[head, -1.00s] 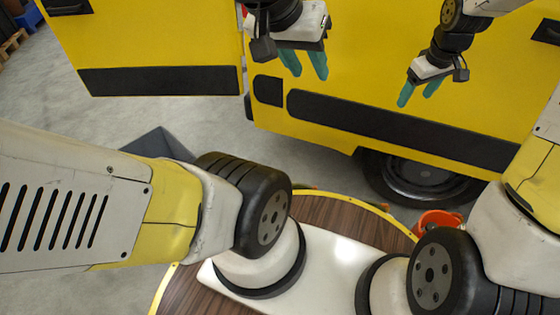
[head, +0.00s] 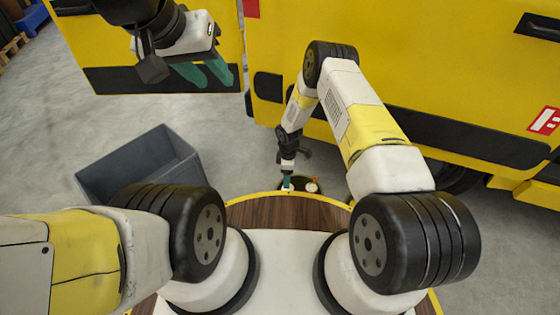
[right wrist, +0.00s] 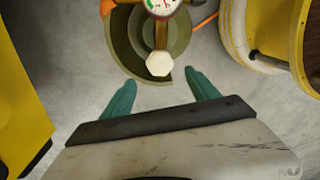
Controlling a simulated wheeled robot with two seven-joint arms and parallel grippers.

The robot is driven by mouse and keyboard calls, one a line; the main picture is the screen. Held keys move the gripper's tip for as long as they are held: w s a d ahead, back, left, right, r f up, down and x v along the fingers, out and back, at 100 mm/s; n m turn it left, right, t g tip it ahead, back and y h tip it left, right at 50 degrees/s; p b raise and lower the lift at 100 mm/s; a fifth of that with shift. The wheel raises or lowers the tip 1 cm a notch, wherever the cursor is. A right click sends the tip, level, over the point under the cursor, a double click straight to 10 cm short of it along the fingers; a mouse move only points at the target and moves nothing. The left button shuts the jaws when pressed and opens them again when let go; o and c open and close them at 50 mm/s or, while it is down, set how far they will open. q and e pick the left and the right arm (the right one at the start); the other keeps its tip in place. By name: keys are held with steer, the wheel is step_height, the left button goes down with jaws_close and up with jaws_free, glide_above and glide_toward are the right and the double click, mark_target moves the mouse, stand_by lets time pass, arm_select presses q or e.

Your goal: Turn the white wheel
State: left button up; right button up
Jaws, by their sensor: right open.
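In the right wrist view the white wheel (right wrist: 159,64) is a small faceted knob on a brass stem. It sits in front of an olive round body (right wrist: 128,38). A dial gauge (right wrist: 162,5) is just above it. My right gripper (right wrist: 161,93) is open, with its teal fingers apart just below the wheel and nothing between them. In the head view my right gripper (head: 287,182) points down beside the gauge (head: 312,185), and the wheel is hard to make out. My left gripper (head: 203,75) is open and empty at the upper left, far from the wheel.
A yellow vehicle (head: 455,70) with black trim stands across the back. A grey open bin (head: 140,165) is on the floor at left. A round wood-patterned top with a yellow rim (head: 285,212) lies in front. An orange hose (right wrist: 205,19) runs behind the olive body.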

step_height(320, 180, down, 8)
steer(key=shift+r, duration=0.25)
steer(key=c, duration=1.4)
